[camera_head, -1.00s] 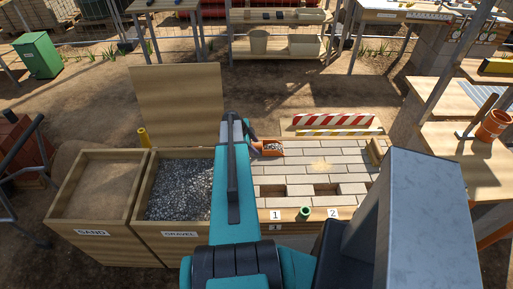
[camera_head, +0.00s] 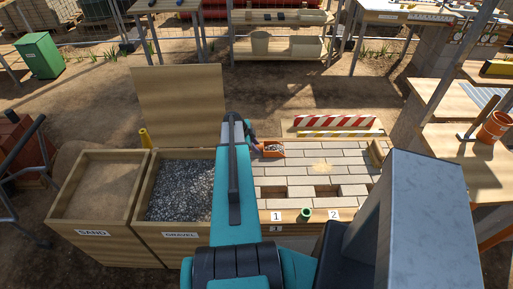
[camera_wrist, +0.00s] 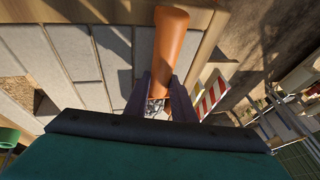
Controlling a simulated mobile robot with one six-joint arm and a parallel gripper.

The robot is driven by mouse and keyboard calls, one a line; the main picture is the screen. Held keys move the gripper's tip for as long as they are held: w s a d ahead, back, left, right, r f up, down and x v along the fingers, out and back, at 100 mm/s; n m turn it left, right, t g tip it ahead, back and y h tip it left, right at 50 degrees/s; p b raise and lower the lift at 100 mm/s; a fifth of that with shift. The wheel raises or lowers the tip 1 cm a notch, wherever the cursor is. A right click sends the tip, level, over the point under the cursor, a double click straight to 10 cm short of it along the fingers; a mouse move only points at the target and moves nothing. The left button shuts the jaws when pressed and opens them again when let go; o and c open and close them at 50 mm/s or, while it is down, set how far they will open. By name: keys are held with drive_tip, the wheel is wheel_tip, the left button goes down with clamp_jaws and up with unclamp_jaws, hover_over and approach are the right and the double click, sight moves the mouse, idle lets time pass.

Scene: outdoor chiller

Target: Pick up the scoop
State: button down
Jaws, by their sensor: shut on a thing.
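The orange scoop (camera_head: 273,149) with grey gravel in it is at the back left of the paved bench top in the head view. My gripper (camera_head: 254,144) is at its left side, partly hidden behind my arm. In the wrist view my gripper (camera_wrist: 162,98) has its dark fingers on both sides of the orange scoop (camera_wrist: 170,45), shut on it. Some gravel shows between the fingers. The scoop lies over or just above the pavers; I cannot tell whether it touches them.
A gravel bin (camera_head: 150,208) and a sand bin (camera_head: 62,205) stand left of the paved bench (camera_head: 315,165). A green cylinder (camera_head: 306,214) is at the bench's front edge. A red-and-white barrier (camera_head: 333,121) stands behind. A table with an orange pot (camera_head: 494,124) is at right.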

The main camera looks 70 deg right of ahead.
drive_tip(key=shift+r, duration=0.2)
drive_tip(key=shift+r+b, duration=0.65)
drive_tip(key=shift+r, duration=0.05)
drive_tip(key=shift+r+b, duration=0.5)
drive_tip(key=shift+r, duration=0.35)
drive_tip(key=s+a+b, duration=0.1)
drive_tip(key=s+a, duration=0.1)
drive_tip(key=a, duration=0.2)
drive_tip(key=s+a+r+b, duration=0.1)
drive_tip(key=a+b, duration=0.1)
drive_tip(key=a, duration=0.2)
drive_tip(key=s+a+b, duration=0.1)
drive_tip(key=s+a, duration=0.1)
drive_tip(key=a, duration=0.2)
drive_tip(key=shift+s+r, duration=0.15)
drive_tip(key=shift+s, duration=0.15)
drive_tip(key=shift+s+a+r+p, duration=0.1)
drive_tip(key=shift+a+r+p, duration=0.1)
drive_tip(key=shift+p, duration=0.45)
drive_tip(key=shift+s+a+r+p, duration=0.1)
drive_tip(key=shift+a+p, duration=0.1)
drive_tip(key=shift+p, duration=0.95)
drive_tip(key=shift+s+a+p, duration=0.1)
drive_tip(key=shift+a+p, duration=0.1)
drive_tip(key=shift+p, duration=0.65)
